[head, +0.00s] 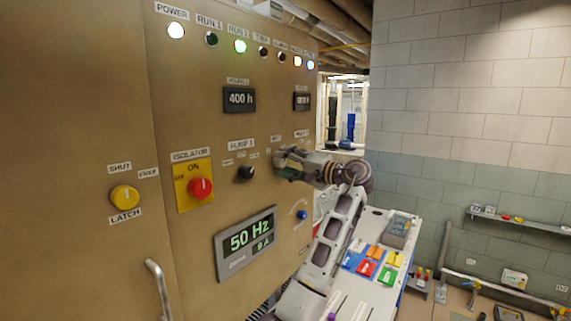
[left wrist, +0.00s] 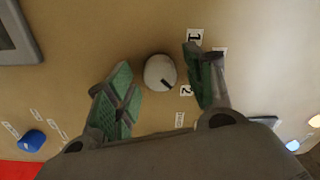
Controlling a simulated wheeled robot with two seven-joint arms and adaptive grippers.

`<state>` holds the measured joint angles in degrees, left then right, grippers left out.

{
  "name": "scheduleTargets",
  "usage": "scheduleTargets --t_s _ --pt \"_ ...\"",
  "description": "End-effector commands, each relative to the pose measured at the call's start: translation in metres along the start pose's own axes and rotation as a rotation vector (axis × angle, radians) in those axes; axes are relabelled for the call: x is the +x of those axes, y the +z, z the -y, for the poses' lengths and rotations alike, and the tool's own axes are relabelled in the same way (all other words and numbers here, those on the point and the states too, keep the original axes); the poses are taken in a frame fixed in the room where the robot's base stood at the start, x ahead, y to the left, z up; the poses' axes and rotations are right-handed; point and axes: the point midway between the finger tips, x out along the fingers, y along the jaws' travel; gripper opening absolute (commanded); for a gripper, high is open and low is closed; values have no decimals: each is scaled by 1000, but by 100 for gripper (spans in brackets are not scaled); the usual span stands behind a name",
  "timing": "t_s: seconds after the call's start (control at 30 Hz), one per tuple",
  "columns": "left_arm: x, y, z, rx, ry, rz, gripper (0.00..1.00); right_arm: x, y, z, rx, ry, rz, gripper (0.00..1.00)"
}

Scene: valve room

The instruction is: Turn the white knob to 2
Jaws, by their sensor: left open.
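The white knob (left wrist: 160,72) sits on the tan panel in the left wrist view. Its dark pointer mark is at the knob's lower right, on the side of the "2" label (left wrist: 186,90). I cannot tell if it lines up exactly with 2. The "1" label (left wrist: 194,36) is partly behind a finger. My left gripper (left wrist: 162,90) is open, with one green-padded finger on each side of the knob and gaps to both. In the head view, my left gripper (head: 284,166) is at the panel and hides the white knob. My right gripper is not in view.
On the panel (head: 120,60) are a black knob (head: 246,173), a red isolator knob (head: 200,188), a yellow latch knob (head: 124,197), a blue knob (head: 302,215) and a "50 Hz" display (head: 246,241). A metal handle (head: 157,285) stands out at lower left.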

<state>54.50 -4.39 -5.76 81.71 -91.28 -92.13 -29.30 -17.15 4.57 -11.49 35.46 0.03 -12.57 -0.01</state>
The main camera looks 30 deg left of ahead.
Motion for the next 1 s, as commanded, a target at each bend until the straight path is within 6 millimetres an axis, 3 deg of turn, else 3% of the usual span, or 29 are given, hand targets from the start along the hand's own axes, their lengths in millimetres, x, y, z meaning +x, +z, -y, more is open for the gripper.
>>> scheduleTargets --t_s 0.27,0.7,1.0 --pt "-27 -1 0 0 2 -2 53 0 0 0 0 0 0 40" --pt "-91 -1 0 0 1 -3 53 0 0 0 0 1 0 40" --pt "-115 -1 0 0 -1 -1 53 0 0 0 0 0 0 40"
